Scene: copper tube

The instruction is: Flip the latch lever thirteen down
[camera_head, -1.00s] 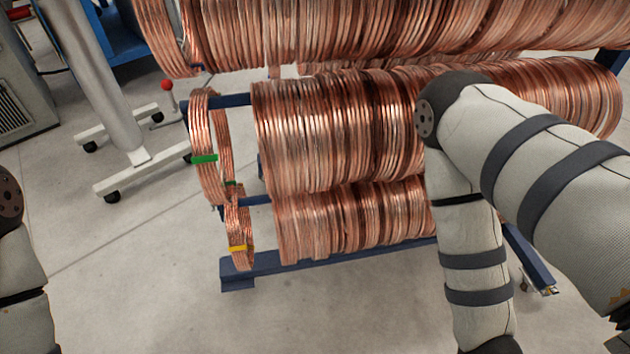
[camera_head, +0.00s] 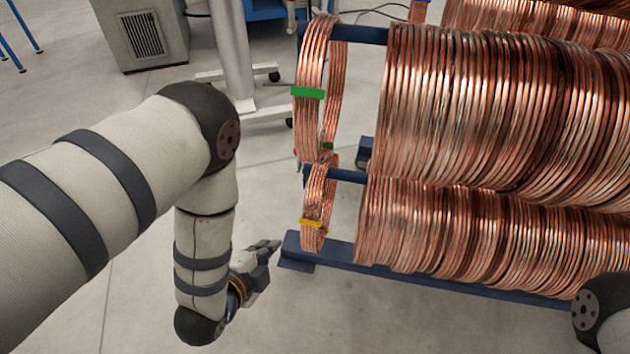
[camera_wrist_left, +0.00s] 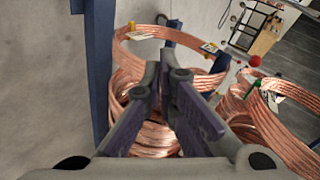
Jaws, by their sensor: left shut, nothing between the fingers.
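My left gripper (camera_head: 268,247) is low beside the front end of the copper rack, left of the small coil with the yellow tag (camera_head: 315,224). In the left wrist view its fingers (camera_wrist_left: 178,82) are close together and hold nothing. A red ball knob (camera_wrist_left: 255,61), perhaps on a lever, shows beyond the coils in the left wrist view, apart from the fingers. No number thirteen can be read, so I cannot tell whether this is the latch lever. My right gripper is out of view.
Thick copper tube bundles (camera_head: 480,110) hang on the blue rack (camera_head: 430,279). A coil with a green tag (camera_head: 313,70) hangs on its upper left arm. A grey cabinet (camera_head: 142,35) stands behind. Bare floor (camera_head: 140,290) lies to the left.

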